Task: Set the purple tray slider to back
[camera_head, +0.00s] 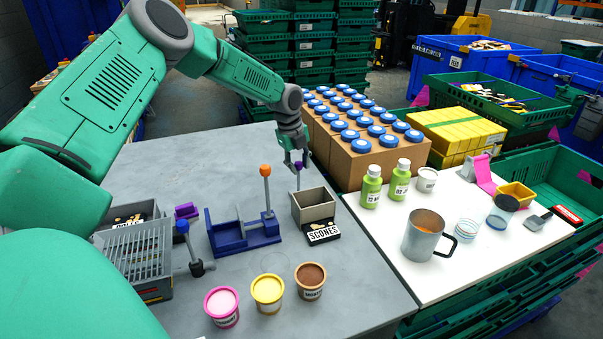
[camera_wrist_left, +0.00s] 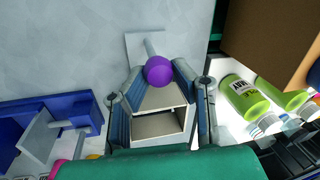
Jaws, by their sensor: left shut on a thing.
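The purple slider knob (camera_head: 298,166) is a small ball on a thin post behind the beige open tray box (camera_head: 314,205), which has a SCONES label at its front. My left gripper (camera_head: 297,160) reaches down from above and is shut on the knob. In the left wrist view, the purple ball (camera_wrist_left: 159,70) sits between the two fingertips of my left gripper (camera_wrist_left: 157,76), with its grey rod running up the picture to a pale plate. Part of the box is hidden behind the fingers there. My right gripper is in neither view.
A blue fixture with an orange-knobbed lever (camera_head: 265,171) stands left of the box. Three tubs, including a yellow one (camera_head: 267,289), stand in front. Green bottles (camera_head: 371,187) and a metal mug (camera_head: 424,237) are on the white board at right. A cardboard box with blue lids (camera_head: 361,147) is close behind.

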